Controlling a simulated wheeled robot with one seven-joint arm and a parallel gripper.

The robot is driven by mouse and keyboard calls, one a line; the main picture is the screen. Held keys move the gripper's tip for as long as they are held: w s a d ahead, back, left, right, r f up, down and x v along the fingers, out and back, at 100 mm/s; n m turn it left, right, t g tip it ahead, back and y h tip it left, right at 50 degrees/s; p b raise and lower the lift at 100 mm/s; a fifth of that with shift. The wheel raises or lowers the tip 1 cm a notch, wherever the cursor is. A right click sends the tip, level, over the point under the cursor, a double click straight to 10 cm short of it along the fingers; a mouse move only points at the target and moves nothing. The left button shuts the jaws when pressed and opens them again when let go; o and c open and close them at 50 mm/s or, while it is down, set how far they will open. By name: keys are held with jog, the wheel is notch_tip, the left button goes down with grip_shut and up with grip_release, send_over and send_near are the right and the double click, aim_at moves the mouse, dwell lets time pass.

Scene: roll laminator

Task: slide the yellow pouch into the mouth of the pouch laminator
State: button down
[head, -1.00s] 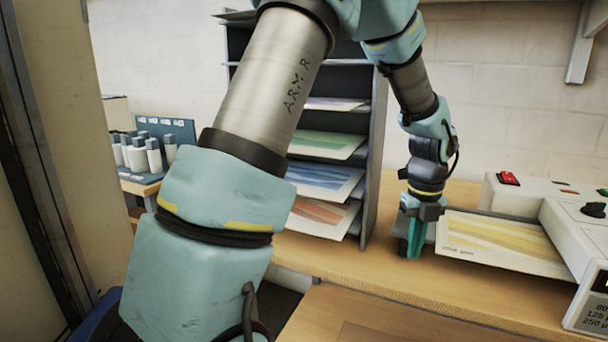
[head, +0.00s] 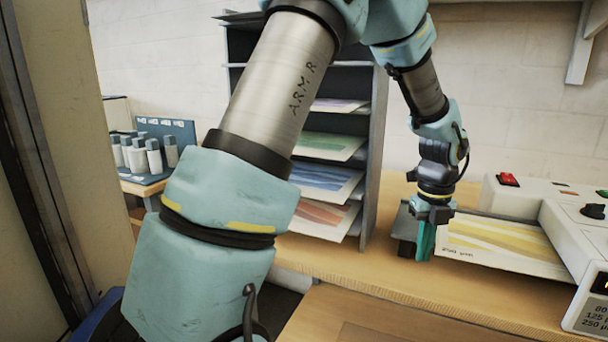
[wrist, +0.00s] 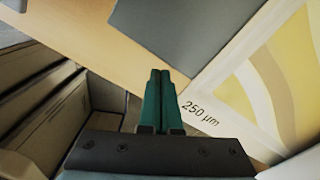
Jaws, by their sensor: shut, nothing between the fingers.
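The yellow pouch (head: 505,246) is a flat pale sheet with yellow wavy bands and a "250 µm" label at its near left corner. It lies at the right of the head view, its right end against the white pouch laminator (head: 578,232). Whether that end is inside the mouth is hidden from me. My gripper (head: 424,248) points down just left of the pouch's left edge, its teal fingers shut and empty. In the wrist view the closed fingertips (wrist: 160,78) are beside the labelled end of the pouch (wrist: 235,100); I cannot tell whether they touch it.
A dark grey plate (head: 404,226) lies behind and left of my gripper. A grey shelf rack (head: 376,150) with several coloured sheets stands to the left. Bottles (head: 140,152) stand on a tray farther left. The wooden bench front (head: 400,280) is clear.

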aim_at(456, 252)
jog(key=shift+s+d+p, duration=0.25)
jog(key=shift+s+d, duration=0.35)
jog(key=shift+d, duration=0.7)
jog(key=shift+s+d+p, duration=0.25)
jog(key=shift+s+d, duration=0.4)
jog(key=shift+d, duration=0.7)
jog(key=shift+s+d+p, duration=0.25)
jog(key=shift+s+d, duration=0.35)
jog(key=shift+d, duration=0.7)
jog(key=shift+w+a+p, duration=0.2)
jog(key=shift+w+a, duration=0.05)
jog(key=shift+a, duration=0.35)
jog(key=shift+w+a+p, duration=0.15)
jog(key=shift+w+a, duration=0.1)
jog(key=shift+a, duration=0.3)
notch_tip(456, 252, up, 14)
jog(key=p, duration=1)
